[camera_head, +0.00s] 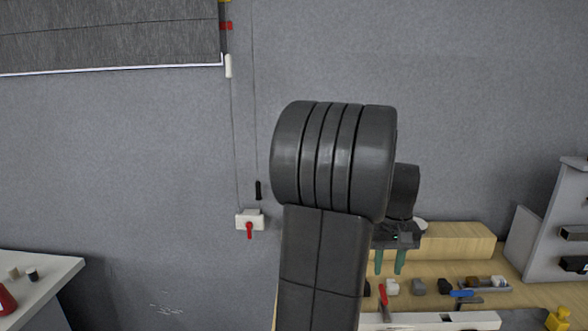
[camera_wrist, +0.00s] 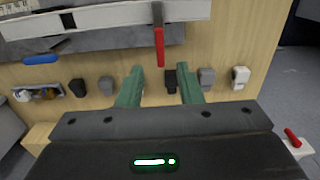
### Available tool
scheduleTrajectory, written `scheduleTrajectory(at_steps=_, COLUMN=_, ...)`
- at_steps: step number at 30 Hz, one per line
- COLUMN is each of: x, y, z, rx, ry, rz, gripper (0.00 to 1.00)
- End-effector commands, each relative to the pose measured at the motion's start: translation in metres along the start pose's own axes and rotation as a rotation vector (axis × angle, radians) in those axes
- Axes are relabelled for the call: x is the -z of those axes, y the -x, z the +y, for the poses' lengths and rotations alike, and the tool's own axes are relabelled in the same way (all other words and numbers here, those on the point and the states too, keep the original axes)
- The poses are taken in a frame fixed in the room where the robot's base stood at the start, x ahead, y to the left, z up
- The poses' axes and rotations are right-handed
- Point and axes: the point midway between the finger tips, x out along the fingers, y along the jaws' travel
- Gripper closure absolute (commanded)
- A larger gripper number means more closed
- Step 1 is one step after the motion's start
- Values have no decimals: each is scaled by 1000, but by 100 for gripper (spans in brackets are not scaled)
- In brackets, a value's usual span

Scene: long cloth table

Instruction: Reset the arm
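My arm stands up in the middle of the head view, its dark links hiding part of the table behind it. My gripper (camera_head: 389,270) hangs from the arm's far side, with two green fingers pointing down above the wooden table. In the wrist view my gripper (camera_wrist: 160,82) shows both green fingers spread apart. No object is held between them. A small black item (camera_wrist: 171,80) shows beyond the fingers, on the table and apart from them.
The wooden table (camera_head: 440,270) holds several small grey, white and black items, a red-handled tool (camera_wrist: 159,45) and a blue-handled one (camera_wrist: 41,59). A wooden block (camera_head: 462,243) lies at the back. A grey shelf unit (camera_head: 560,225) stands right, a white table (camera_head: 45,268) left.

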Motion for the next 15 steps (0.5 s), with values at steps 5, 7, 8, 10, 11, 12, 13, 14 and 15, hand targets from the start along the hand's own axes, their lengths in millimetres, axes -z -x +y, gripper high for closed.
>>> scheduleTrajectory(at_steps=5, x=-1, y=-35, z=0, rx=1, ry=0, rz=-4, gripper=67)
scheduleTrajectory(at_steps=7, x=-1, y=-46, z=0, rx=2, ry=0, rz=-4, gripper=67)
scheduleTrajectory(at_steps=8, x=0, y=-51, z=0, rx=1, ry=0, rz=-3, gripper=67)
scheduleTrajectory(at_steps=10, x=0, y=-59, z=0, rx=1, ry=-1, rz=-3, gripper=67)
scheduleTrajectory(at_steps=11, x=0, y=-62, z=0, rx=1, ry=-1, rz=-2, gripper=67)
scheduleTrajectory(at_steps=12, x=0, y=-65, z=0, rx=1, ry=-1, rz=-2, gripper=67)
scheduleTrajectory(at_steps=13, x=0, y=-67, z=0, rx=1, ry=-1, rz=-2, gripper=67)
scheduleTrajectory(at_steps=14, x=0, y=-69, z=0, rx=1, ry=-1, rz=-1, gripper=67)
scheduleTrajectory(at_steps=15, x=0, y=-70, z=0, rx=0, ry=-1, rz=0, gripper=67)
